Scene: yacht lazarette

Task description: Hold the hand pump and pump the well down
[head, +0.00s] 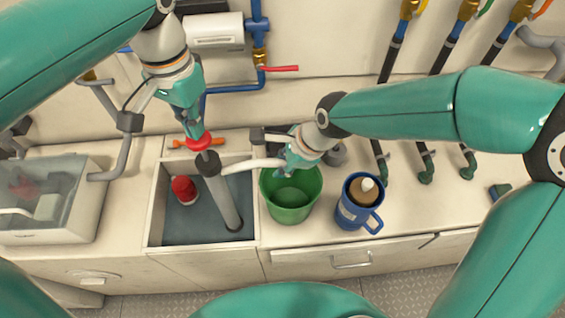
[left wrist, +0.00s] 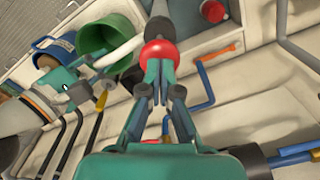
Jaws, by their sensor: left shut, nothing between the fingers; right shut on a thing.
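The hand pump (head: 226,203) stands tilted in the well (head: 168,228), a grey tube with a dark collar and a red ball handle (head: 199,141) on top. A white outlet hose (head: 250,165) runs from its collar to the green bucket (head: 290,213). My left gripper (head: 194,128) is shut and empty, its fingertips at the red ball, which also shows in the left wrist view (left wrist: 159,54). My right gripper (head: 288,163) is shut on the white hose over the bucket; its fingers partly hide the hose end. A red cylindrical thing (head: 184,190) sits in the well.
A blue mug (head: 358,205) stands right of the bucket. A clear-lidded box (head: 45,205) is at the left. An orange handle (head: 180,143) lies behind the well. Blue pipes with a red lever (head: 282,68) and several hoses run along the back wall.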

